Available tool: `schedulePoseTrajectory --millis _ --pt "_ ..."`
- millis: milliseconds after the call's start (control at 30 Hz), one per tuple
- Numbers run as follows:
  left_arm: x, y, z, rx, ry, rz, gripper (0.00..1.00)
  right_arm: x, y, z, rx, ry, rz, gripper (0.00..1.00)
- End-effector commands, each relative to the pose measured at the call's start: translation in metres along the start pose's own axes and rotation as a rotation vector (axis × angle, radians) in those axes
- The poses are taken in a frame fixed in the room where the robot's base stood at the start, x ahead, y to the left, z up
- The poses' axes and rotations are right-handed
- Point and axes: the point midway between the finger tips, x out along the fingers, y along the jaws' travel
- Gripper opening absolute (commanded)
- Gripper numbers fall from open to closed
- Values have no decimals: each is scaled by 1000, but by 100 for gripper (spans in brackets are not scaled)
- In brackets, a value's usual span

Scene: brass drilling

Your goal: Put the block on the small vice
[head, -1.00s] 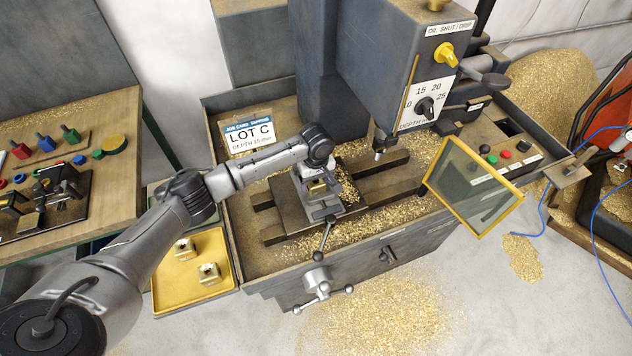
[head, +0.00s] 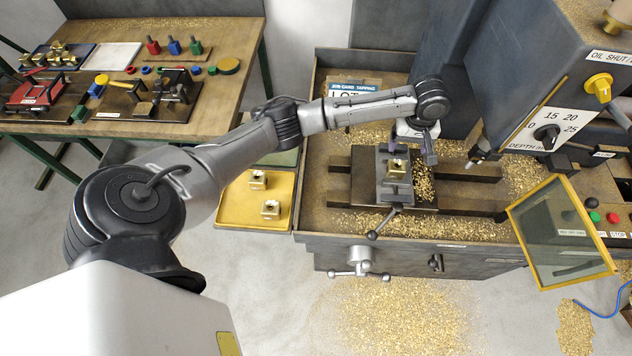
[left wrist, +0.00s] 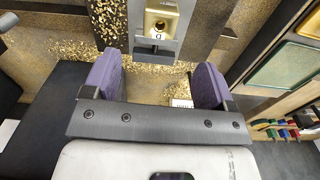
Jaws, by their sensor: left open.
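A brass block (head: 397,166) with a hole in its top sits in the grey vice (head: 396,190) on the drill table. In the left wrist view the block (left wrist: 161,22) is at the top, ahead of the fingers. My left gripper (head: 428,156) is just behind and to the right of that vice, apart from the block. Its purple fingers (left wrist: 156,82) are spread with nothing between them. On the left bench stand a red vice (head: 34,96) and a smaller dark vice-like fixture (head: 172,88). My right gripper is not in view.
A framed clear guard (head: 562,235) and the drill head (head: 560,110) are at the right. Brass chips lie around the vice. Several coloured pieces lie on the bench.

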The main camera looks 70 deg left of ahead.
Motion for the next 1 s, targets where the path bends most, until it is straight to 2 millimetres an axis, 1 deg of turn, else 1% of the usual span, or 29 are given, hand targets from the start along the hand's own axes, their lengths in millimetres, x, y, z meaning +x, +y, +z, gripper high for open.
schedulePoseTrajectory --millis 33,67,167,200,233,267,300,367,400,433,500,567,600,667,700,833,900,1000 --pt "13 0 13 47 -6 -1 78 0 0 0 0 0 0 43" --pt "21 -1 22 83 -6 2 78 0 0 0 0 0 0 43" --pt "54 -5 62 247 -8 23 78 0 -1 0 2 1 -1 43" --pt "69 -9 82 327 -10 37 78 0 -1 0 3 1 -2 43" --pt "79 -12 97 386 -10 51 78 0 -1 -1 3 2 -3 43" --pt "88 -17 113 446 -8 65 78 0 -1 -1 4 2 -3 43" --pt "100 -23 132 521 -6 87 78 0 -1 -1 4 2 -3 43" --pt "114 -35 160 624 2 121 78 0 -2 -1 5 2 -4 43" --pt "121 -43 177 686 9 143 78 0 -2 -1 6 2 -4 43" --pt "125 -50 189 729 16 160 78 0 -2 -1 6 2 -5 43" --pt "133 -66 212 813 33 192 78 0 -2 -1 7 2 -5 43" --pt "137 -80 229 873 52 215 78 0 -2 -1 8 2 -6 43" --pt "138 -90 240 909 65 229 78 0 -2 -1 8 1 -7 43" --pt "140 -107 254 960 88 245 78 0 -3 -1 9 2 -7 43" --pt "139 -120 263 992 107 253 78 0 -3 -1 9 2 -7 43" --pt "134 -161 283 1076 172 252 78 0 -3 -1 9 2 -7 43" --pt "129 -181 288 1109 204 239 78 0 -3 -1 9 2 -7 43" --pt "123 -204 293 1145 240 210 78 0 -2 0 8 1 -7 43"
